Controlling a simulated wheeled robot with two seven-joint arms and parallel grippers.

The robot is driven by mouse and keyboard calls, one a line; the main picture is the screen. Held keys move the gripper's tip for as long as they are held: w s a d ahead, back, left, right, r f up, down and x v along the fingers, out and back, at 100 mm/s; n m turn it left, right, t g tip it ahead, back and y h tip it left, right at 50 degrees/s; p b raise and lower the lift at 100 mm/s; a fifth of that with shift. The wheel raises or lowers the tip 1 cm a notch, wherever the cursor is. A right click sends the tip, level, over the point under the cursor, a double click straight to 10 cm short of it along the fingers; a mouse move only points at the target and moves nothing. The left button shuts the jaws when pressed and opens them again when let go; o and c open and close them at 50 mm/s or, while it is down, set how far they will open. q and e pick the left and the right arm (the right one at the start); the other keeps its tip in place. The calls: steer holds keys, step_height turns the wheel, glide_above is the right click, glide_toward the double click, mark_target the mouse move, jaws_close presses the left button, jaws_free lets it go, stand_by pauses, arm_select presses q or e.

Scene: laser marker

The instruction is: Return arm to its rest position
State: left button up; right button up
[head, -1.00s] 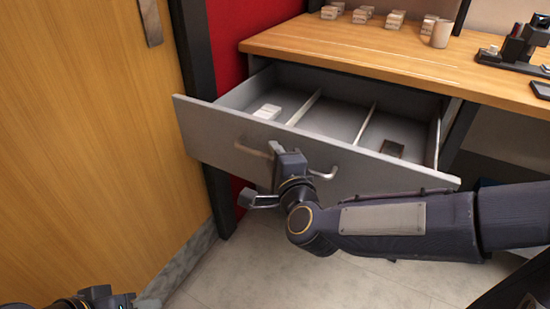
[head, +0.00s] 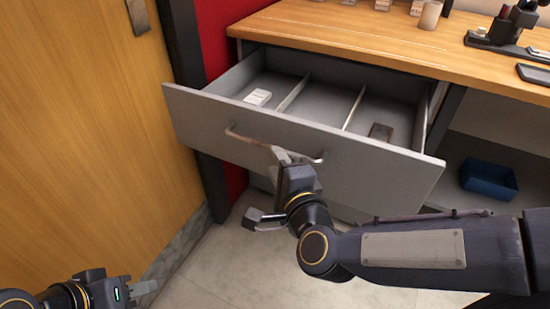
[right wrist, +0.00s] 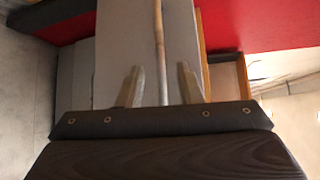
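My right gripper (head: 262,188) is open in front of the pulled-out grey drawer (head: 225,118). In the head view its upper finger overlaps the drawer handle (head: 243,137). In the right wrist view the handle (right wrist: 159,45) runs lengthwise between the two spread fingers (right wrist: 160,87); I cannot tell whether it lies between them in depth. Nothing is held. My right arm reaches in from the right, low across the drawer front. My left gripper (head: 135,292) is at the bottom left, apart from the drawer; its opening is unclear.
The drawer holds a white block (head: 257,97) at left and a small brown item (head: 381,131) at right. The wooden desktop (head: 340,38) is above. A blue bin (head: 489,178) sits on a shelf at right. A wooden door (head: 80,130) stands at left.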

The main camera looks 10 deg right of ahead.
steer(key=shift+d, duration=0.1)
stand_by(0.3)
steer(key=s+d+f+n+g+p, duration=0.1)
steer(key=s+d+f+n+g, duration=0.35)
steer(key=s+d+n, duration=0.35)
steer(key=s+d+f+n+g, duration=0.3)
steer(key=s+d+n+g, duration=0.3)
steer(key=s+n, duration=0.3)
step_height(320, 180, up, 29)
steer(key=m+p, duration=0.1)
steer(key=p, duration=2.8)
steer(key=shift+s, duration=0.15)
